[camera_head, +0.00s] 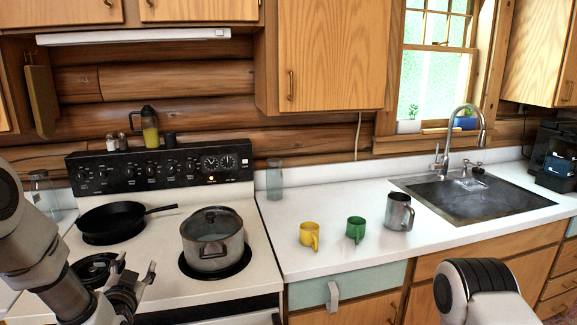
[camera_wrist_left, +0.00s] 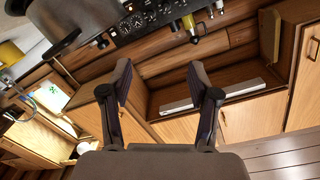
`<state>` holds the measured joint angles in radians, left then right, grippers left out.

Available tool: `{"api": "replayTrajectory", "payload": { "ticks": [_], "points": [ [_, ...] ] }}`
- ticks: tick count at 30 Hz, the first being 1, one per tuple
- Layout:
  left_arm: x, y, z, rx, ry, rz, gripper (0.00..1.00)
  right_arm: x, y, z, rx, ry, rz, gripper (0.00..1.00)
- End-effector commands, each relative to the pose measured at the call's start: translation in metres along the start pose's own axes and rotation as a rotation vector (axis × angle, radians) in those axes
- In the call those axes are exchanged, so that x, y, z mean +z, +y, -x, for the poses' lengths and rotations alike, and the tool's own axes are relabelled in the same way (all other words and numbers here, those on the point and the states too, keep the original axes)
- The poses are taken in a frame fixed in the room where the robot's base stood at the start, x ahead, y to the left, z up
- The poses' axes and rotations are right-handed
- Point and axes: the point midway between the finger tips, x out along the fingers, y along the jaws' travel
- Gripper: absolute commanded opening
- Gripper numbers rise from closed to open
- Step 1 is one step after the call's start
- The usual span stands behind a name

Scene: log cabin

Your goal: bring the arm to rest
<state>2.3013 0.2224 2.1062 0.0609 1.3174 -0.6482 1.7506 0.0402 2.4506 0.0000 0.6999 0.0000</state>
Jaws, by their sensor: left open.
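My left gripper (camera_head: 133,280) is over the front left of the stove in the head view, with its fingers apart and nothing between them. In the left wrist view the two fingers of the left gripper (camera_wrist_left: 163,95) also stand apart and empty. My right arm (camera_head: 480,290) shows only as a rounded white and black link at the lower right of the head view. My right gripper is out of view.
The white stove (camera_head: 150,245) holds a black frying pan (camera_head: 112,216) and a lidded steel pot (camera_head: 213,240), close to my left gripper. A yellow mug (camera_head: 309,235), a green mug (camera_head: 355,229) and a steel mug (camera_head: 398,212) stand on the counter (camera_head: 330,200) before the sink (camera_head: 470,198).

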Motion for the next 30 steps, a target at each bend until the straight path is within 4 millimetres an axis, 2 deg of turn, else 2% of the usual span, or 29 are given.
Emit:
{"api": "replayTrajectory", "payload": {
  "ticks": [8,14,16,17,20,21,23,24,27,30],
  "points": [
    [0.065,0.045,0.018,0.088,-0.112,-0.049,0.61,0.000,0.000,-0.001,0.000,0.001,0.000,0.63],
    [0.132,0.090,0.054,0.208,-0.259,-0.087,0.61,0.000,0.000,0.000,0.000,0.000,0.000,0.63],
    [0.162,0.110,0.076,0.268,-0.337,-0.089,0.61,0.000,0.000,0.000,0.000,0.000,0.000,0.63],
    [0.177,0.119,0.089,0.298,-0.380,-0.087,0.61,0.000,0.000,0.000,0.000,0.000,0.000,0.63],
    [0.230,0.150,0.144,0.411,-0.560,-0.065,0.61,0.000,0.000,-0.001,0.000,0.000,0.000,0.63],
    [0.252,0.162,0.173,0.457,-0.651,-0.048,0.61,0.000,0.000,-0.001,0.000,0.000,0.000,0.63],
    [0.281,0.175,0.221,0.521,-0.801,-0.015,0.61,0.000,0.000,0.000,0.000,0.000,0.000,0.63],
    [0.296,0.181,0.253,0.552,-0.904,0.011,0.61,0.000,0.000,0.000,0.000,0.000,0.000,0.63],
    [0.316,0.185,0.324,0.586,-1.153,0.091,0.61,0.000,0.000,0.000,0.000,0.000,0.000,0.63],
    [0.319,0.179,0.368,0.547,-1.357,0.193,0.61,0.000,0.000,0.000,0.000,0.000,0.000,0.63]
  ]
}}
